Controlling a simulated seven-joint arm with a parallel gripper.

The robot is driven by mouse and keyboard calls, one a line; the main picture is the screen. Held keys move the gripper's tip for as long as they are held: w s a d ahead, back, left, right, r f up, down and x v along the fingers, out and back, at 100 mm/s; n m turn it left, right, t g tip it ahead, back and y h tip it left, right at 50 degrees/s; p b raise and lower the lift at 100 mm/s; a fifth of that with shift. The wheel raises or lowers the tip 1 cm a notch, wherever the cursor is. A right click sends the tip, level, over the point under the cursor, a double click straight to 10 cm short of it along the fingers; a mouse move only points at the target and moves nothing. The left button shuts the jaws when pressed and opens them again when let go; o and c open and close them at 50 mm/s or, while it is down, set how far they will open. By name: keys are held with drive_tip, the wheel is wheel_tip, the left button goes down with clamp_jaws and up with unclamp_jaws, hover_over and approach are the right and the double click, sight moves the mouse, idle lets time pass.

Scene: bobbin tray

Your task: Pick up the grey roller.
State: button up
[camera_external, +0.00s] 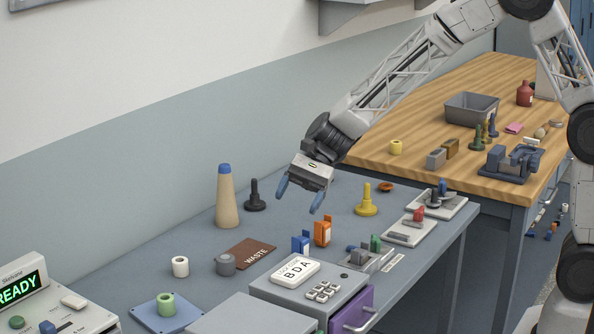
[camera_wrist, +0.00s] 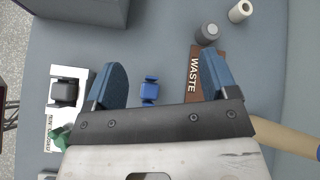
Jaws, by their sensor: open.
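The grey roller (camera_external: 225,265) stands upright on the grey-blue bench, between a white roller (camera_external: 180,266) and the brown WASTE plate (camera_external: 250,250). In the wrist view the grey roller (camera_wrist: 207,34) is near the top right, just beyond the end of the WASTE plate (camera_wrist: 192,82). My gripper (camera_external: 300,195) is open and empty, with blue fingers, held above the bench. It is up and to the right of the grey roller in the external view. In the wrist view the roller lies beyond the right fingertip of my gripper (camera_wrist: 162,64), clear of both fingers.
A tall tan cone (camera_external: 227,200) with a blue top and a dark peg (camera_external: 255,196) stand behind. Blue (camera_external: 300,245) and orange (camera_external: 322,232) blocks stand below my gripper. A grey drawer box (camera_external: 345,290) is in front. A green roller (camera_external: 166,304) sits on a blue plate.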

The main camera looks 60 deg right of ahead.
sight(226, 256)
drive_tip(key=w+a+f+m+y, duration=0.1)
drive_tip(key=w+a+f, duration=0.1)
drive_tip(key=w+f, duration=0.1)
drive_tip(key=w+a+f+m+t+y, duration=0.1)
drive_tip(key=w+a+f+m, duration=0.1)
drive_tip(key=w+f, duration=0.2)
drive_tip(key=w+a+f+m, duration=0.2)
drive_tip(key=w+f, duration=0.1)
drive_tip(key=w, duration=0.1)
drive_tip(key=shift+a+f+y, duration=0.25)
drive_tip(key=shift+y, duration=0.15)
drive_tip(key=shift+x, duration=1.25)
drive_tip(key=shift+a, duration=0.1)
drive_tip(key=shift+x, duration=2.55)
drive_tip(key=shift+c, duration=0.3)
drive_tip(key=c, duration=1)
